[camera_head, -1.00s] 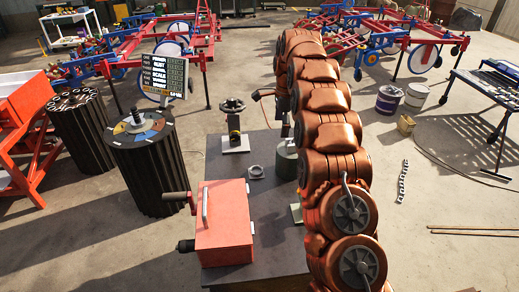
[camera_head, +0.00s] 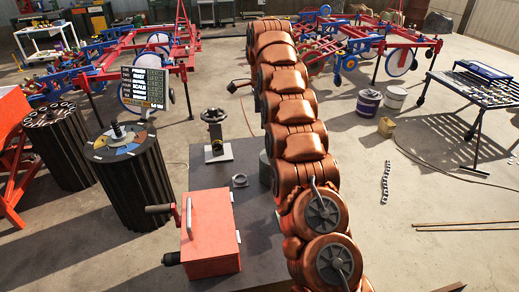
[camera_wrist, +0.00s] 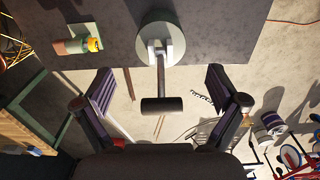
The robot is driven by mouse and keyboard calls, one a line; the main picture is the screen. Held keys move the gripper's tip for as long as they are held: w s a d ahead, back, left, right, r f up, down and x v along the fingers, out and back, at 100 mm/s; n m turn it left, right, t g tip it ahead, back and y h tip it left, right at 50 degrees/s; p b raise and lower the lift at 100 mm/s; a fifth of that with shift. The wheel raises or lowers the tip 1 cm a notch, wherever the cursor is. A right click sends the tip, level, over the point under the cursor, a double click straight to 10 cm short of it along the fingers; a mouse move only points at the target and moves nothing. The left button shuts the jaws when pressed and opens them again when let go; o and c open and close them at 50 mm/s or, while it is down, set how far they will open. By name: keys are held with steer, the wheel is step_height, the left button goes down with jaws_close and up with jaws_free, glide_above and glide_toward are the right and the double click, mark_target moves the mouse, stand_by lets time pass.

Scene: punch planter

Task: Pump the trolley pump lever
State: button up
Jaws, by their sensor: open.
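My gripper (camera_wrist: 158,72) is open, with one dark finger on each side of the lever and visible gaps between. I cannot tell how near in depth the grip is. In the head view, a sliver of the green body (camera_head: 265,168) shows beside my arm; my gripper and the lever are hidden there.
A red box with a crank (camera_head: 212,232) stands on the dark bench top (camera_head: 186,165). Behind it are a small ring (camera_head: 240,181) and a wheel on a stand (camera_head: 216,148). A dark ribbed drum (camera_head: 128,180) stands left.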

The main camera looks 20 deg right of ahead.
steer(key=s+a+r+n, duration=0.2)
steer(key=s+a+n, duration=0.1)
steer(key=s, duration=0.5)
steer(key=s+a+r+n, duration=0.1)
steer(key=s+a+n, duration=0.3)
steer(key=s, duration=0.3)
steer(key=s+a+r+n+g, duration=0.1)
steer(key=s+a+r+n, duration=0.1)
steer(key=s, duration=0.6)
steer(key=shift+s+a+r+n, duration=0.35)
steer(key=shift+a+n, duration=0.45)
steer(key=shift+n, duration=0.4)
steer(key=s+a+f+n, duration=0.1)
steer(key=s+f+n, duration=0.2)
steer(key=s, duration=0.6)
steer(key=s+a+f+n, duration=0.1)
steer(key=s+f+n, duration=0.2)
steer(key=s, duration=0.6)
steer(key=s+a+f+n, duration=0.1)
steer(key=s+f+n, duration=0.1)
steer(key=s, duration=0.6)
steer(key=shift+s+a+f+n+g, duration=0.3)
steer(key=shift+s+f+n+g, duration=0.1)
steer(key=shift+f, duration=0.1)
